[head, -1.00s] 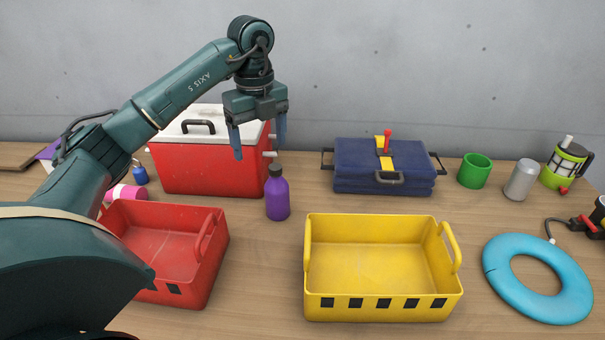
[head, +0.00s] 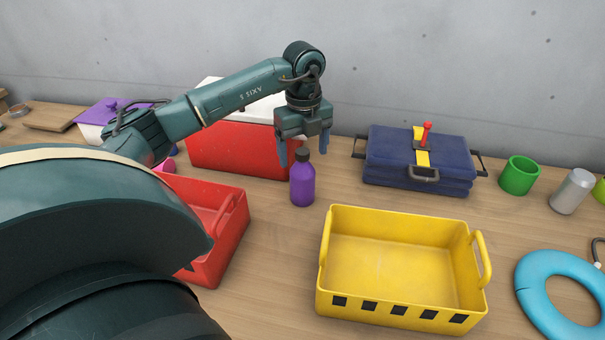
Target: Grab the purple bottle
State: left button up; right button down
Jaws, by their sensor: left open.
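The purple bottle (head: 302,186) with a dark cap stands upright on the wooden table, between the red cooler and the yellow basket. My left gripper (head: 304,154) points down over the bottle. Its two blue fingers are apart, one on each side of the dark cap in the picture. I cannot tell whether the fingers touch the bottle. The bottle's body shows below the fingers. My right gripper is not in view.
A yellow basket (head: 326,262) stands in front, a red basket (head: 236,228) at left, partly behind my arm. Behind are the red cooler (head: 225,150) and a blue toolbox (head: 400,172). A green cup (head: 518,176), a grey can (head: 571,191) and a blue ring (head: 535,285) are at right.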

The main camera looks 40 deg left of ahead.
aim_at(302, 174)
pick_arm(q)
jog(key=shift+a+f, duration=0.2)
jog(key=shift+f, duration=1.65)
jog(key=c, duration=1.6)
